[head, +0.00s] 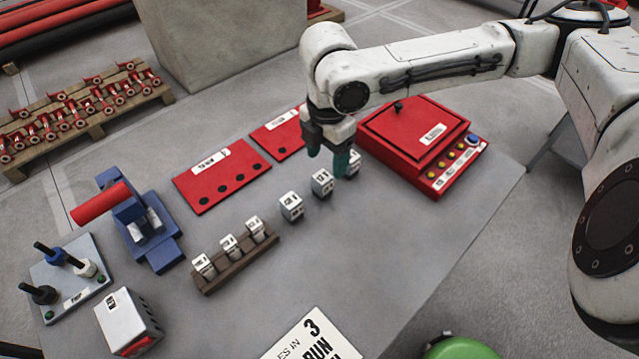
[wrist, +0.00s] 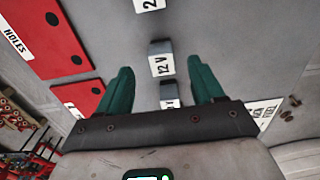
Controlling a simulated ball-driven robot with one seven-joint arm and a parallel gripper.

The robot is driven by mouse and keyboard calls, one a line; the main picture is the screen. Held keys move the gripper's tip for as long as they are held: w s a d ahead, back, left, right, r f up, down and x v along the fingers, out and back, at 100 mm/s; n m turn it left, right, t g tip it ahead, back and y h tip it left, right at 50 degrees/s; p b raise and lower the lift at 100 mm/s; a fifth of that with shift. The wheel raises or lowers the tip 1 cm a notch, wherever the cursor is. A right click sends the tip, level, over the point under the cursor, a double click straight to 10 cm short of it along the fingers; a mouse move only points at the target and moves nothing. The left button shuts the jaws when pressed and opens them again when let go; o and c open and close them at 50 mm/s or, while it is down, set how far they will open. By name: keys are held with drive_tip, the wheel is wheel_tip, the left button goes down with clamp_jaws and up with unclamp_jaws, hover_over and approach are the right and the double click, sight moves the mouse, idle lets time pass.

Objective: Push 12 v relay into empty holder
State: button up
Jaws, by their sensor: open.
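The 12 V relay (head: 322,183) is a small grey block with a white label, standing on the table in the middle of a loose row of three. In the wrist view the 12 V relay (wrist: 161,64) lies between the fingertips in the picture. My gripper (head: 327,160) is open, its green fingers pointing down close to this relay. I cannot tell whether they touch it. My gripper also fills the lower wrist view (wrist: 159,72). A brown holder strip (head: 238,270) lies to the lower left with three white-labelled relays in it. An empty place in it cannot be made out.
Loose relays stand on either side, one at lower left (head: 291,207) and one by the fingers (head: 354,162). A red button box (head: 415,140) stands right of the gripper. Red plates with holes (head: 222,177) lie behind. A blue clamp (head: 150,235) stands left.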

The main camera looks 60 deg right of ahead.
sight(323, 177)
drive_tip(key=f, duration=0.2)
drive_tip(key=a+f, duration=0.1)
drive_tip(key=f, duration=0.2)
drive_tip(key=shift+w+a+f, duration=0.1)
drive_tip(key=shift+f, duration=0.6)
drive_tip(key=shift+c, duration=0.4)
drive_tip(key=c, duration=1)
drive_tip(key=shift+r, duration=0.1)
